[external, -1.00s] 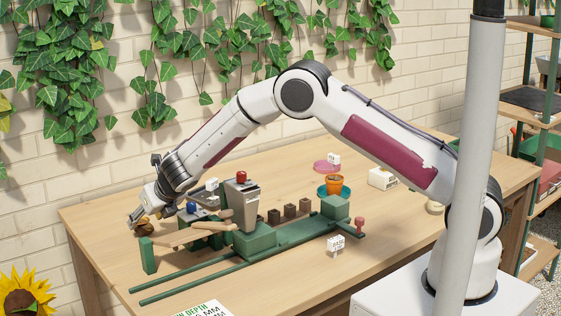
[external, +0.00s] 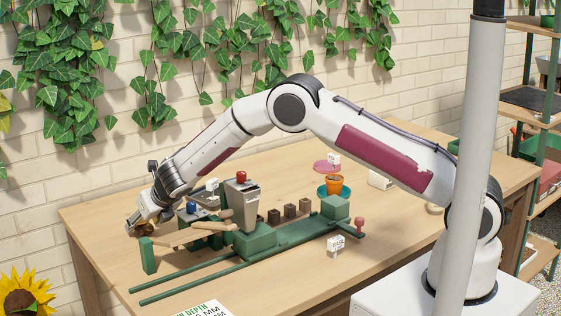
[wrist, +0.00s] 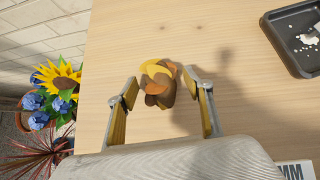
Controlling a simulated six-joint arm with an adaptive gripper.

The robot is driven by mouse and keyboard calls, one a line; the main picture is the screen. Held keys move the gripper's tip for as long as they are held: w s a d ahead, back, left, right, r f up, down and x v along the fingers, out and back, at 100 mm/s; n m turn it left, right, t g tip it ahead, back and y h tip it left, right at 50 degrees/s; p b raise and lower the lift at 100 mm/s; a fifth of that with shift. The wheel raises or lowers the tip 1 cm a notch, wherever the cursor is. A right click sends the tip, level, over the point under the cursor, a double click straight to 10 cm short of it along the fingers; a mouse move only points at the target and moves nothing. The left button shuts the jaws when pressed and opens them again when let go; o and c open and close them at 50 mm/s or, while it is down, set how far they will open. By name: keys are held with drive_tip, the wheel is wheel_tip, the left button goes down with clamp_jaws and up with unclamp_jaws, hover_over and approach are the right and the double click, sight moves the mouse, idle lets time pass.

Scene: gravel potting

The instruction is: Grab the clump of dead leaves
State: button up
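The clump of dead leaves (wrist: 158,82) is a small brown, orange and yellow bundle on the wooden table. In the wrist view it lies between the tips of my gripper (wrist: 160,98). The two fingers are spread wide, with a gap on each side of the clump. In the external view my gripper (external: 138,225) is low at the left end of the table, and a bit of the brown clump (external: 148,229) shows beside its fingers. The rest of the clump is hidden there.
A green potting fixture with rails (external: 190,279) and a grey hopper (external: 241,203) stands right of my gripper. A dark tray (wrist: 283,36) with white bits is at the wrist view's upper right. Sunflowers (wrist: 59,82) and blue flowers stand beyond the table edge. Bare wood surrounds the clump.

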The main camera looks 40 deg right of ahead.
sight(145, 221)
drive_tip(key=c, duration=1)
drive_tip(key=shift+r, duration=0.15)
drive_tip(key=shift+c, duration=0.2)
wheel_tip(145, 221, up, 10)
idle(0.4)
